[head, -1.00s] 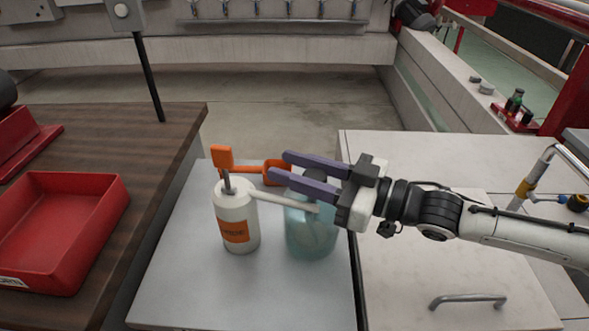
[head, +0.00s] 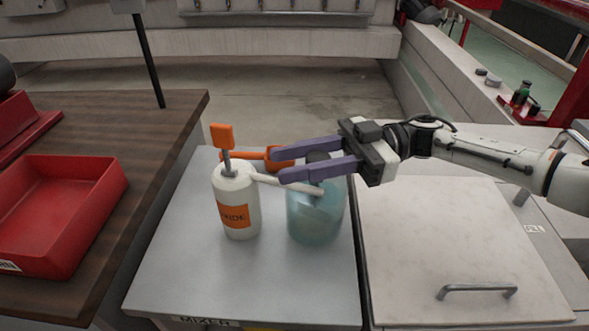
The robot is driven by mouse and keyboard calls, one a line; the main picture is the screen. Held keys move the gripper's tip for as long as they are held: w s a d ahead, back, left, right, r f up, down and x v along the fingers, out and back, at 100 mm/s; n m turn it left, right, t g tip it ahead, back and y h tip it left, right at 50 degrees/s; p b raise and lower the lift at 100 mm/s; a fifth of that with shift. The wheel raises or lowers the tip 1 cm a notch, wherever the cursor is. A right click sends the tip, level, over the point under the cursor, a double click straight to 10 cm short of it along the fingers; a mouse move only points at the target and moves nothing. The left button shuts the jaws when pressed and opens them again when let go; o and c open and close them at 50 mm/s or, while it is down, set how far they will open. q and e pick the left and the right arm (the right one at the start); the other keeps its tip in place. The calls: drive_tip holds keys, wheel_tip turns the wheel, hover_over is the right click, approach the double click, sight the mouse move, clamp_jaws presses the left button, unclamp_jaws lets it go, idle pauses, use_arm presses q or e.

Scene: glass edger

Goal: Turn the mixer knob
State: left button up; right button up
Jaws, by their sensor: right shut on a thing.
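A blue-green translucent jar (head: 314,222) stands on the grey mixer table, whose front carries a label reading MIXER. My left gripper is not in view.
A white bottle (head: 237,205) with an orange label stands left of the jar. A red tray (head: 70,205) is on the wooden table; a handled white cabinet top (head: 450,240) is right.

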drive_tip(key=shift+s+f+n+g+h+b, duration=0.1)
drive_tip(key=shift+f+n+g+h+b, duration=0.15)
drive_tip(key=shift+n+g+b, duration=0.25)
drive_tip(key=shift+s+f+n+g+h+b, duration=0.1)
drive_tip(key=shift+n+g+h+b, duration=0.2)
drive_tip(key=shift+g+b, duration=0.4)
drive_tip(key=shift+s+d+r+n+g+h+b, duration=0.1)
drive_tip(key=shift+s+d+n+g+h+b, duration=0.1)
drive_tip(key=shift+n+g+h+b, duration=0.55)
drive_tip(key=shift+s+r+n+g+b, duration=0.15)
drive_tip(key=shift+n+g+b, duration=0.1)
drive_tip(key=shift+g+b, duration=0.55)
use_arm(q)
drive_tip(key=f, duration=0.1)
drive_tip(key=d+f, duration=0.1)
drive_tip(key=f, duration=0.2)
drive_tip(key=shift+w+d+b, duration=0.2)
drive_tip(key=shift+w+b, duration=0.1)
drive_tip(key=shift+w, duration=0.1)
use_arm(e)
drive_tip(key=shift+d+r, duration=0.1)
drive_tip(key=shift+r, duration=0.05)
drive_tip(key=o, duration=1)
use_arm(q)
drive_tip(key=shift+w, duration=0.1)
use_arm(e)
drive_tip(key=shift+o, duration=0.2)
